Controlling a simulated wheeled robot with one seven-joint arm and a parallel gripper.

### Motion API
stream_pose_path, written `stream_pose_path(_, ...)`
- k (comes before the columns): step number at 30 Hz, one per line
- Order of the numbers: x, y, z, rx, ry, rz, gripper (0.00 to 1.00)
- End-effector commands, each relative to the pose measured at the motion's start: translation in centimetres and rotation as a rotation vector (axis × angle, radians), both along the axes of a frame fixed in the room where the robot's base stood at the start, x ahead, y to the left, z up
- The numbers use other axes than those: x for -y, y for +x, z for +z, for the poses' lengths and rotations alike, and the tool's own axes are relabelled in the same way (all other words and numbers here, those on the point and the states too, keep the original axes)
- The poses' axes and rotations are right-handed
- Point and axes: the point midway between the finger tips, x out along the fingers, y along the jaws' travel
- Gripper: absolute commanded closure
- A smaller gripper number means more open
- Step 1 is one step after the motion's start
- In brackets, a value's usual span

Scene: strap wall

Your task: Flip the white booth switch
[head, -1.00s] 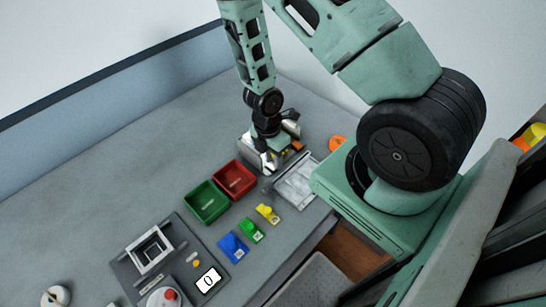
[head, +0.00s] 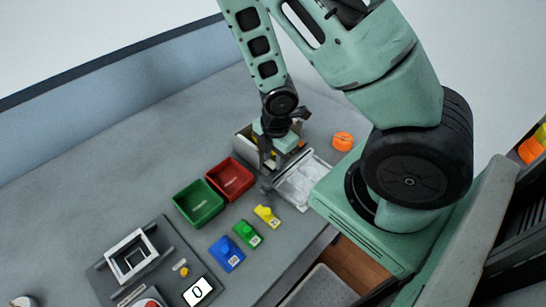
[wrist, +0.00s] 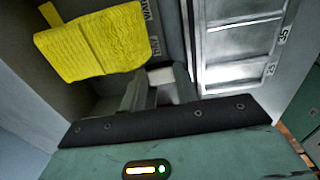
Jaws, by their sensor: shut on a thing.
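My gripper (wrist: 160,92) is low between the walls of a grey open box in the wrist view. Its fingers are shut on a small whitish piece (wrist: 161,74), which looks like the white booth switch. The fingers hide part of it, so I cannot tell which way it is tipped. Small printed labels (wrist: 154,46) are on the grey panel just beyond it. In the head view the grey box (head: 243,137) stands at the back of the bench, with my wrist over it and my fingertips hidden.
A pale framed tray (wrist: 240,45) is on the right. Red (head: 231,180) and green (head: 199,204) bins and an orange object (head: 343,141) stand nearby. The bench's back left is clear.

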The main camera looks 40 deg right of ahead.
Motion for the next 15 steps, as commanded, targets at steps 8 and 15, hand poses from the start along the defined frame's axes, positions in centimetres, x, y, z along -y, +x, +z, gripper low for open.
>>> stream_pose_path(8, 0.17, -0.17, 0.16, 0.007, -0.007, 0.002, 0.92)
stream_pose_path(15, 0.20, -0.09, 0.20, 0.008, -0.007, 0.001, 0.47)
